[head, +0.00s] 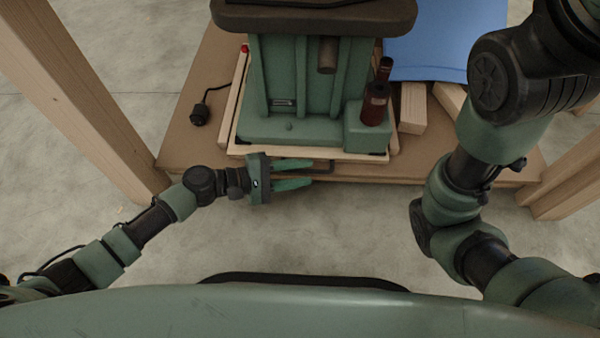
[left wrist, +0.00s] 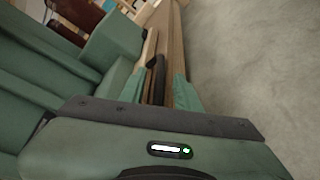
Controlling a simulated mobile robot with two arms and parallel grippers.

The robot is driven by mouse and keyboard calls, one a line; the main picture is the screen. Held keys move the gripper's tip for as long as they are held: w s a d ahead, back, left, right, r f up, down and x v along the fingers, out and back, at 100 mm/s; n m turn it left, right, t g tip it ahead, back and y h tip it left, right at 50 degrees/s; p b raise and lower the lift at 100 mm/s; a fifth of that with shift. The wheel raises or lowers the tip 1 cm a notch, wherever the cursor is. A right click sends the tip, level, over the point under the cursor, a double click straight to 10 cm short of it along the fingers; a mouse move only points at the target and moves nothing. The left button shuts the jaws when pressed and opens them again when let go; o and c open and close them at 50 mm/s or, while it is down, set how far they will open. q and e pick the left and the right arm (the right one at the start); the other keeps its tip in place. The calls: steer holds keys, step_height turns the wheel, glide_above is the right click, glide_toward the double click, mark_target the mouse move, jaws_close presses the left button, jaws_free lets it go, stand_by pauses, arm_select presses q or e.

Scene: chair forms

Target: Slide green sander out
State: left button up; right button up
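The green sander (head: 295,75) stands upright on a pale wooden tray (head: 280,153) on a brown shelf. Its dark top spans the upper edge of the head view. Its green body (left wrist: 60,70) fills the left of the left wrist view. A dark handle (head: 322,167) sits at the tray's front edge; it also shows in the left wrist view (left wrist: 157,78). My left gripper (head: 312,172) is at this front edge, its two green fingers apart, with the handle between them in the left wrist view. Contact cannot be told. My right gripper is out of view.
A dark red bottle (head: 375,104) stands on the sander's front right corner. A black plug with cord (head: 199,114) lies left of the tray. Wood blocks (head: 412,108) and a blue object (head: 445,45) are at right. Wooden posts (head: 95,100) flank the shelf. The floor in front is clear.

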arm_select(q)
jaws_close()
steer(key=shift+w+a, duration=0.1)
steer(key=shift+w, duration=0.1)
stand_by(1.2)
